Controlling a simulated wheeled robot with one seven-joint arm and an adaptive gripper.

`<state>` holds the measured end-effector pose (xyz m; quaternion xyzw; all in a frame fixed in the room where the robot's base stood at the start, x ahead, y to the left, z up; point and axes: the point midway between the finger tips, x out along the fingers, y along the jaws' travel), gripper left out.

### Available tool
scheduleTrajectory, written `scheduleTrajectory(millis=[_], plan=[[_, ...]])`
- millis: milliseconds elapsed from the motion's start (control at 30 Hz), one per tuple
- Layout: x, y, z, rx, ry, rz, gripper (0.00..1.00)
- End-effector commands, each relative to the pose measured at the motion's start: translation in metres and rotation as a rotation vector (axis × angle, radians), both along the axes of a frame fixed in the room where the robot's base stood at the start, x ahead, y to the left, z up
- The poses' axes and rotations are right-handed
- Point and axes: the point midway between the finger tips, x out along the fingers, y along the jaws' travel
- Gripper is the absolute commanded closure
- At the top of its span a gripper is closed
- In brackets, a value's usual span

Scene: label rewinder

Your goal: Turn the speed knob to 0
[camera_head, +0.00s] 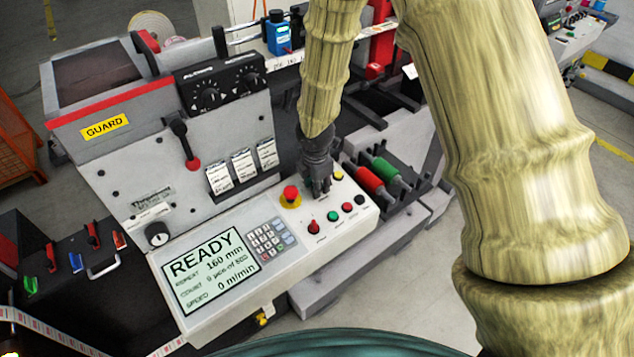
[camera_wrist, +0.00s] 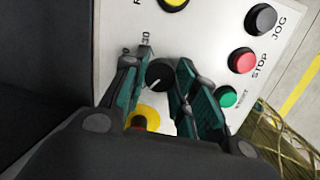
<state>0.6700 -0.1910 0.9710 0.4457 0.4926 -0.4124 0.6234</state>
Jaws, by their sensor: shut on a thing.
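The speed knob (camera_wrist: 158,74) is a small black round knob with a white pointer line, on the white control panel (camera_wrist: 213,30) in the wrist view. My gripper (camera_wrist: 164,82) has its green-black fingers on either side of the knob and is shut on it. Scale marks, one reading 30, show beside the left finger. The fingers cover part of the scale, so the exact setting is unclear. In the head view, my gripper (camera_head: 319,190) points down onto the panel and hides the knob. The display (camera_head: 211,265) there reads READY and speed 0 m/min.
A red emergency button on a yellow ring (camera_head: 291,196) sits close left of my gripper. A red STOP button (camera_wrist: 242,61), a black JOG button (camera_wrist: 261,19) and a green button (camera_wrist: 227,97) are nearby. Red and green rollers (camera_head: 371,178) stand right of the panel.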

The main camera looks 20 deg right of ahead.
Motion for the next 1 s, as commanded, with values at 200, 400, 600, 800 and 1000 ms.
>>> scheduleTrajectory(millis=[200, 400, 600, 800, 1000], plan=[[0.0006, -0.0003, 0.0006, -0.009, -0.005, 0.069, 0.96], [0.0007, -0.0004, 0.0006, -0.013, -0.007, 0.092, 0.96], [0.0008, -0.0005, 0.0006, -0.014, -0.007, 0.094, 0.96], [0.0008, -0.0006, 0.0006, -0.014, -0.007, 0.093, 0.65], [0.0005, -0.0004, 0.0003, -0.013, -0.006, 0.093, 0.49]])
